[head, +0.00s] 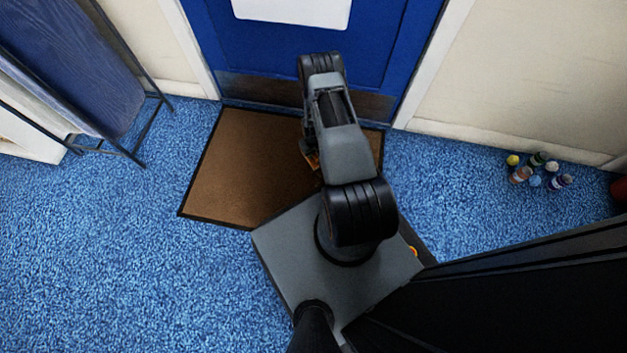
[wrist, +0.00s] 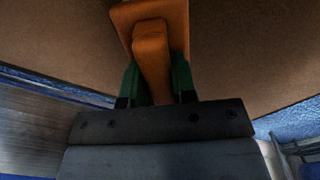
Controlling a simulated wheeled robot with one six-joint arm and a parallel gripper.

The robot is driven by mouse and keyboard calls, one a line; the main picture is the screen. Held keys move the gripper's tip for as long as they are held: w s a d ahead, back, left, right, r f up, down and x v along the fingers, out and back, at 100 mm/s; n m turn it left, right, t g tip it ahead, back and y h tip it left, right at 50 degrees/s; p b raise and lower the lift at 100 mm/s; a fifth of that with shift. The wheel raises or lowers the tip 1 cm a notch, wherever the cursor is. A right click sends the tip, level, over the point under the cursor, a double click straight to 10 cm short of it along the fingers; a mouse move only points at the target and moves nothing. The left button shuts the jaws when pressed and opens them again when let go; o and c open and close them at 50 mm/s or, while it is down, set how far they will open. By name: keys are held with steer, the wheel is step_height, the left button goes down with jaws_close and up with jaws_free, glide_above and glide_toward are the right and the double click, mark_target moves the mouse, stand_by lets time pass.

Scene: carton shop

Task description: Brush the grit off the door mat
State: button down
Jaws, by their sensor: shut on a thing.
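The door mat (head: 245,165) is brown with a dark edge and lies on the blue carpet in front of the blue door. My arm and base cover its right part in the head view. My gripper (wrist: 155,85) has green fingers and is shut on the orange-brown handle of a brush (wrist: 151,45). A small piece of the brush (head: 312,160) shows beside my arm, over the right part of the mat. The mat (wrist: 245,50) fills much of the wrist view behind the brush. The bristles are hidden, so I cannot tell whether they touch the mat. I cannot make out any grit.
The closed blue door (head: 270,45) stands at the mat's far edge. The carpet (head: 120,235) left of the mat is clear.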

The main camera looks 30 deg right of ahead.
steer(key=shift+r+p, duration=0.5)
steer(key=shift+r, duration=0.55)
